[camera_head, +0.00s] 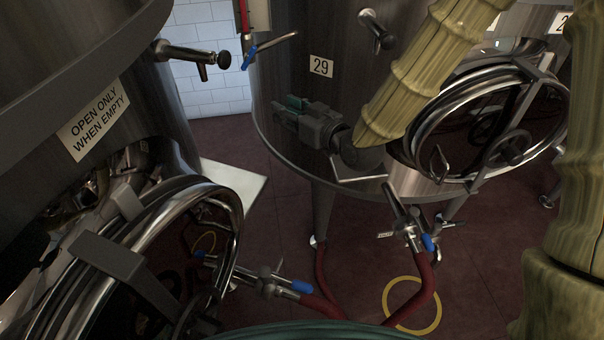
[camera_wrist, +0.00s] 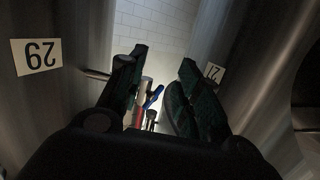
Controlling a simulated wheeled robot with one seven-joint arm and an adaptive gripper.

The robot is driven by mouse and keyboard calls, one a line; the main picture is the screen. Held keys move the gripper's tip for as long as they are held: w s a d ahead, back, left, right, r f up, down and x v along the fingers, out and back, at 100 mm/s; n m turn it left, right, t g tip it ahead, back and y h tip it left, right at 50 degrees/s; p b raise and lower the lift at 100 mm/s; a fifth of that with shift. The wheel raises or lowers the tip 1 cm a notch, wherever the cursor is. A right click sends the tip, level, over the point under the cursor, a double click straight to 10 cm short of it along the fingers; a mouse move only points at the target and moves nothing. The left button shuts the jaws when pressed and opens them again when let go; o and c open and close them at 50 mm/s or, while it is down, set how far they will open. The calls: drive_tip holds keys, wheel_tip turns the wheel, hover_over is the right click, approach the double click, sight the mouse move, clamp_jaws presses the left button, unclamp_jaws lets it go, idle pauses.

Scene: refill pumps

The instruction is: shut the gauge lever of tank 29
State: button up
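Tank 29 is the steel tank (camera_head: 290,90) at the middle, with a "29" plate (camera_head: 321,66); the plate appears upside down in the wrist view (camera_wrist: 37,56). At its left edge is a gauge column (camera_head: 257,14) with a red strip. Below the column is a lever with a blue part (camera_head: 250,58), slanting beside a metal rod that runs up to the right. In the wrist view the blue lever (camera_wrist: 154,96) shows between my fingers, farther off. My gripper (camera_head: 287,109) is open and empty in front of the tank, below and right of the lever. No contact shows.
Another tank (camera_head: 70,60) with an "OPEN ONLY WHEN EMPTY" sign (camera_head: 93,120) stands at left; its tap (camera_head: 200,57) sticks out toward the gap. A round hatch (camera_head: 485,120) is at right. Red hoses (camera_head: 425,295) and a yellow ring (camera_head: 390,300) are on the floor.

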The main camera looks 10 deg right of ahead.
drive_tip(key=s+d+f+g+h+b, duration=0.1)
drive_tip(key=s+f+b, duration=0.1)
drive_tip(key=f, duration=0.6)
drive_tip(key=s+d+f+m+g+h+b, duration=0.1)
drive_tip(key=f, duration=0.8)
drive_tip(key=shift+s+d+m+g+b, duration=0.3)
drive_tip(key=shift+s+b, duration=0.1)
drive_tip(key=shift+f, duration=0.1)
